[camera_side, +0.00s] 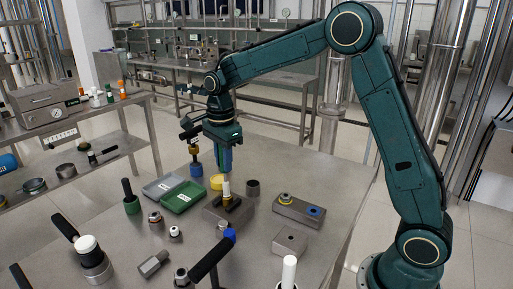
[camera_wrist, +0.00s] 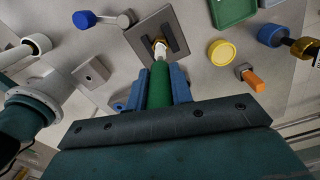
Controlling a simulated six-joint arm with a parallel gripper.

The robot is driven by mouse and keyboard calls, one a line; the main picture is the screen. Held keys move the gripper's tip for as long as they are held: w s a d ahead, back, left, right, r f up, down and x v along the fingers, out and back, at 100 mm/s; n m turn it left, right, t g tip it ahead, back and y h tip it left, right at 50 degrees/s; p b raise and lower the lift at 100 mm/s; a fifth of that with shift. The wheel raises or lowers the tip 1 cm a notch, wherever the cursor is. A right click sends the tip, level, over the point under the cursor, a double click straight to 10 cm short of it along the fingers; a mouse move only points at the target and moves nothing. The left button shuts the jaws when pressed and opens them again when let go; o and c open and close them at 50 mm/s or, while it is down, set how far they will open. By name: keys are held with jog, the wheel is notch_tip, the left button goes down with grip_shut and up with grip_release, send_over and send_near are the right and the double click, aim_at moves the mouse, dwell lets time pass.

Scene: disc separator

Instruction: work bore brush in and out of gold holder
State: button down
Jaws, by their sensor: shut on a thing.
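The bore brush has a green handle (camera_wrist: 158,88) and a white head (camera_wrist: 160,54). My gripper (camera_wrist: 163,88) has blue fingers and is shut on the green handle. In the side view my gripper (camera_side: 225,160) points straight down, with the white head (camera_side: 226,187) below the fingers. The gold holder (camera_wrist: 160,41) sits on a grey block (camera_wrist: 145,24) with dark rails; the block (camera_side: 212,211) also shows in the side view. The white head meets the gold holder and is in line with it. I cannot tell how deep the head reaches inside.
A yellow cap (camera_side: 217,181), a dark cup (camera_side: 253,187) and a green tray (camera_side: 183,197) stand close around the block. A block with rings (camera_side: 299,210) is to the right. A black lever (camera_side: 210,257) is in front.

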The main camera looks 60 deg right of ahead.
jog(key=shift+f, duration=1.05)
jog(key=shift+r, duration=0.95)
jog(key=shift+f, duration=0.1)
jog(key=shift+f, duration=0.9)
jog(key=shift+r, duration=1)
jog(key=shift+f, duration=0.1)
